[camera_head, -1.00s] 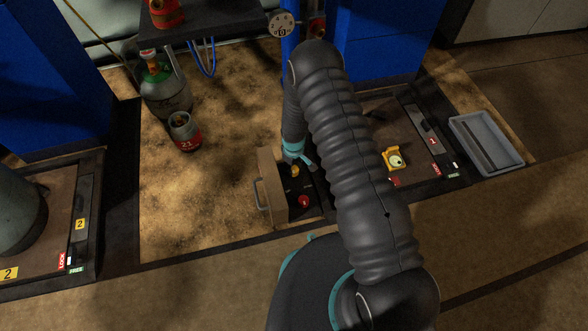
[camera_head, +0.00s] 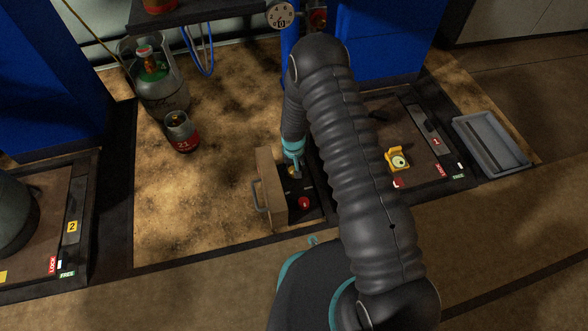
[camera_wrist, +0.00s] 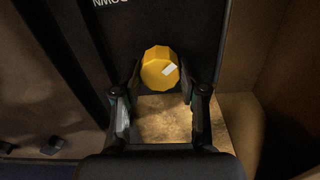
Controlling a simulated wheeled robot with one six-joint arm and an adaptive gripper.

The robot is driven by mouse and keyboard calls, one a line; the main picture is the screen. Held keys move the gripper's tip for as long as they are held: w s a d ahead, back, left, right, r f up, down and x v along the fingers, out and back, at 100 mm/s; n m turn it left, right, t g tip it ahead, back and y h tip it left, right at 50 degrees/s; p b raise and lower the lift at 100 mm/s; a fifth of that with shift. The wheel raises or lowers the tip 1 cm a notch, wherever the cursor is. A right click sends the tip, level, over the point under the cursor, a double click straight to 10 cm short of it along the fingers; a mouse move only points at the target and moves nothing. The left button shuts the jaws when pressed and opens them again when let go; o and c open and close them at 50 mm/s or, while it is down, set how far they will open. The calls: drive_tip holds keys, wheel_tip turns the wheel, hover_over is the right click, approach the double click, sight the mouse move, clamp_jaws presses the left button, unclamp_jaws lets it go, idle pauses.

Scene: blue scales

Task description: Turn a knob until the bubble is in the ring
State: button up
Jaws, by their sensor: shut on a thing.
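The yellow knob (camera_wrist: 160,67) has a white mark and sits between the fingers of my gripper (camera_wrist: 164,86) in the wrist view. In the head view my gripper (camera_head: 294,168) is down at the small control box (camera_head: 272,192), shut on this knob, which it mostly hides. A red knob (camera_head: 304,203) stands nearer the front on the same dark panel, clear of the fingers. The yellow bubble level (camera_head: 391,153) with its round pale vial lies on the scale plate to the right. The bubble's place against the ring is too small to tell.
A grey tray (camera_head: 512,163) lies at the far right. A gas cylinder (camera_head: 166,92) and a smaller red-and-grey one (camera_head: 181,133) stand at the left. A dial gauge (camera_head: 280,15) is on the blue post behind. My arm hides part of the right scale.

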sight(293, 169)
drive_tip(key=shift+w, duration=0.1)
idle(0.3)
drive_tip(key=o, duration=1.1)
drive_tip(key=shift+o, duration=0.2)
wheel_tip(293, 169, up, 12)
